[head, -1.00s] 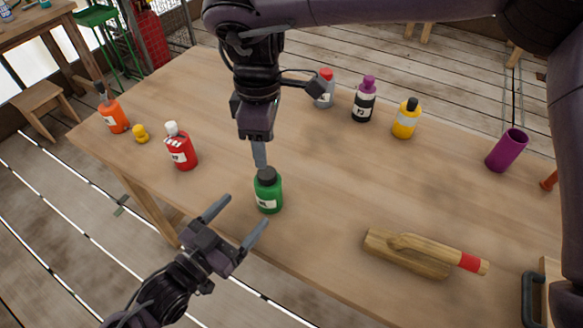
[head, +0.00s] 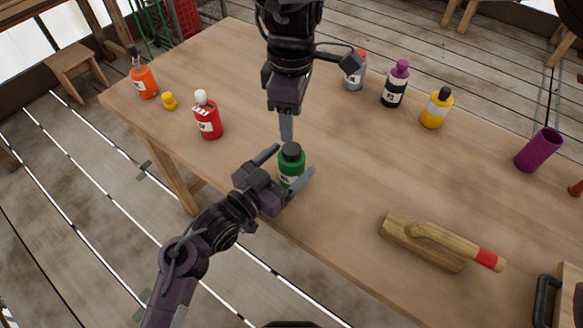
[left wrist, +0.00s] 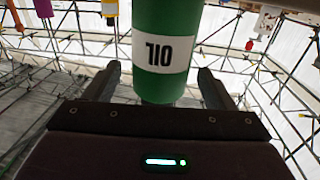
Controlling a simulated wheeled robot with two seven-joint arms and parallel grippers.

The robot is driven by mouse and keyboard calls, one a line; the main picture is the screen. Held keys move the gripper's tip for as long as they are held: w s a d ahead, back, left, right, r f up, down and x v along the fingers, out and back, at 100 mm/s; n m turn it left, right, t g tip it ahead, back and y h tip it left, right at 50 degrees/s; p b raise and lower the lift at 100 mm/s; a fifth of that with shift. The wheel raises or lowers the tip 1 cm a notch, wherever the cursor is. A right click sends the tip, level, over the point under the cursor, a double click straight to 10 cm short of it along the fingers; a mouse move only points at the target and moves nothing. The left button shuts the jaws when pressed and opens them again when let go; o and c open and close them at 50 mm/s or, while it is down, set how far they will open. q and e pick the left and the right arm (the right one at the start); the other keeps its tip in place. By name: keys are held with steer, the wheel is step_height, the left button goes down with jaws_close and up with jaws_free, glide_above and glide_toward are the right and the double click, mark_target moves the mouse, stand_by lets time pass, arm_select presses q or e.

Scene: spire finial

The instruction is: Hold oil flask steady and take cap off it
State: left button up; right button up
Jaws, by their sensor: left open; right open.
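The oil flask (head: 291,169) is a green bottle standing upright near the table's front edge. Its dark cap (head: 291,151) is on top. In the left wrist view the flask (left wrist: 165,20) shows its white label reading OIL. My left gripper (head: 289,164) is open, with one finger on each side of the flask; gaps show between fingers and flask in the left wrist view. My right gripper (head: 287,128) is open and points down just above and behind the cap; only one finger shows clearly.
On the wooden table (head: 340,200) stand a red bottle (head: 208,118), an orange bottle (head: 144,80), a small yellow object (head: 169,101), a black bottle with purple cap (head: 396,86), a yellow bottle (head: 437,109) and a purple cup (head: 538,150).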

mark_target(292, 148)
arm_select(q)
jaws_close()
arm_select(e)
steer(key=m, duration=0.4)
steer(key=shift+a, duration=0.1)
steer(key=m, duration=0.4)
steer(key=shift+f+m, duration=0.15)
steer(key=shift+m, duration=0.35)
step_height(292, 148, down, 8)
steer(key=shift+r, duration=0.15)
